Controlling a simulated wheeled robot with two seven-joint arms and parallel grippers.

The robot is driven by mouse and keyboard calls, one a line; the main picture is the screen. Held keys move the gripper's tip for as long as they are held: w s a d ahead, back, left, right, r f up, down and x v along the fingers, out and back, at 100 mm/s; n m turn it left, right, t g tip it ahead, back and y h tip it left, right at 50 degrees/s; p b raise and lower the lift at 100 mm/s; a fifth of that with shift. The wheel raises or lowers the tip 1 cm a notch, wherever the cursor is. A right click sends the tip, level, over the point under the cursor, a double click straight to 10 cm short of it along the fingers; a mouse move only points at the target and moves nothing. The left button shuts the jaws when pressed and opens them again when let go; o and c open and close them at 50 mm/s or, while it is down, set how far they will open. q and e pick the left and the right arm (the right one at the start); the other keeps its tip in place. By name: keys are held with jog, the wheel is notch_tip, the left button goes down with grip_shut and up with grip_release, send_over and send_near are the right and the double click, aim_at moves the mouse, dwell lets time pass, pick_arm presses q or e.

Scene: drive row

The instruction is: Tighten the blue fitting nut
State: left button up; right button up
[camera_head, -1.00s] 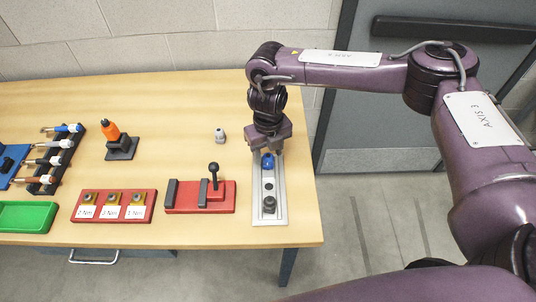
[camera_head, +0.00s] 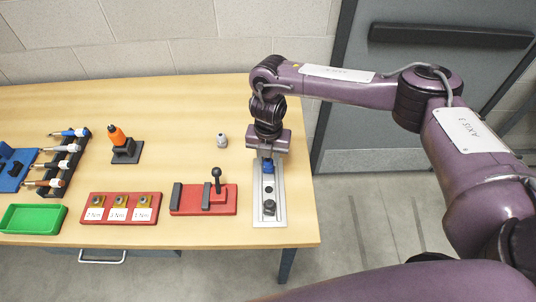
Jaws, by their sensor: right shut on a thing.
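The blue fitting nut (camera_head: 268,167) sits near the back end of a grey metal plate (camera_head: 269,221) at the table's right end. My right gripper (camera_head: 268,156) comes down from above and is shut on the blue nut. The fingers hide the nut's upper part. A dark fitting (camera_head: 269,207) stands on the same plate, nearer the front edge. My left gripper is not in view.
A red fixture (camera_head: 204,199) with a black lever stands left of the plate. Further left are a red block with labelled sockets (camera_head: 121,208), an orange tool in a stand (camera_head: 122,146), a tool rack (camera_head: 62,165) and a green tray (camera_head: 32,219). A small grey part (camera_head: 222,141) stands behind.

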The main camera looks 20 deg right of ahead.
aim_at(268, 160)
jog(key=m+p, duration=0.2)
jog(key=m, duration=0.1)
jog(key=m+p, duration=0.2)
jog(key=m, duration=0.1)
jog(key=shift+r+m+p, duration=0.2)
jog(key=shift+m+p, duration=0.1)
jog(key=shift+p, duration=0.05)
jog(key=m+p, duration=0.4)
jog(key=m, duration=0.2)
jog(key=shift+p, duration=0.3)
jog(key=o, duration=0.4)
jog(key=shift+f, duration=0.15)
jog(key=o, duration=1.2)
notch_tip(268, 160, up, 2)
jog(key=shift+w+r+p, duration=0.1)
jog(key=shift+r+p, duration=0.15)
jog(key=shift+p, duration=0.85)
jog(key=shift+r, duration=2.25)
